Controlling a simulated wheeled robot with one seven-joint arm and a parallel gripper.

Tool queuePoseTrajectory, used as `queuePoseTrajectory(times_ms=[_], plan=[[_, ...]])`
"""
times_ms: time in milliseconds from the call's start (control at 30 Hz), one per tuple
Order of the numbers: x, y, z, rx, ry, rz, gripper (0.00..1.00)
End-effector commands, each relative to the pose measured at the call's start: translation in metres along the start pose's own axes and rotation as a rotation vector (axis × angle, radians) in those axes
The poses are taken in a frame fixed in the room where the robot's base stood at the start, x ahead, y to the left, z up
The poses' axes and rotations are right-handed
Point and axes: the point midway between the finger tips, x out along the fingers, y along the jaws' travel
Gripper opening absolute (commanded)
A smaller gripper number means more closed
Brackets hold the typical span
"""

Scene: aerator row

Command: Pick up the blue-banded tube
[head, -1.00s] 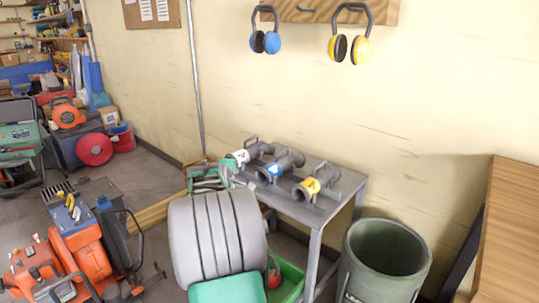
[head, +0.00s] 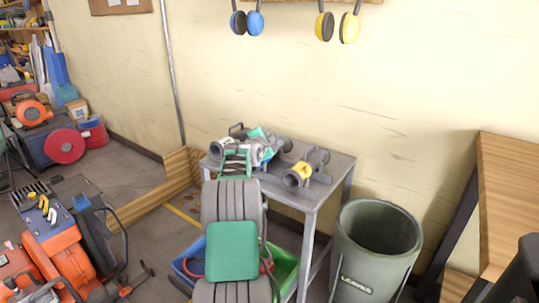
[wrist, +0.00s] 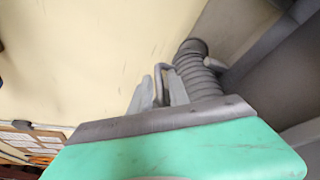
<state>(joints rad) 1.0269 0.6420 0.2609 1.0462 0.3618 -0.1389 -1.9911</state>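The blue-banded tube is mostly hidden behind my arm and gripper in the head view, between its two neighbours on the grey metal table (head: 335,170). My gripper (head: 252,148) is over the table there. In the wrist view a grey ribbed tube (wrist: 195,70) with a thin handle lies just beyond my gripper (wrist: 160,90); no coloured band shows on it. The two grey fingers are apart, with the handle at or just behind the gap. I cannot tell whether they touch it.
The yellow-banded tube (head: 303,171) lies to the right on the table and another grey tube (head: 220,152) to the left. A dark green bin (head: 375,245) stands right of the table, and a wooden bench (head: 510,190) further right. Blue and yellow ear defenders hang above.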

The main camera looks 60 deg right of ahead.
Motion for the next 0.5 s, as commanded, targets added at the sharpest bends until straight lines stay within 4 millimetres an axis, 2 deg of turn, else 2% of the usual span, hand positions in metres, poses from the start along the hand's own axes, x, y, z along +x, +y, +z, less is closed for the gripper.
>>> queuePoseTrajectory(times_ms=[100,267,500], plan=[[0.0083,0.0002,0.0016,0.002,-0.002,0.001,0.22],[0.0085,0.0002,0.0026,0.002,-0.002,0.0,0.22],[0.0085,-0.0005,0.0034,0.002,-0.003,-0.001,0.04]])
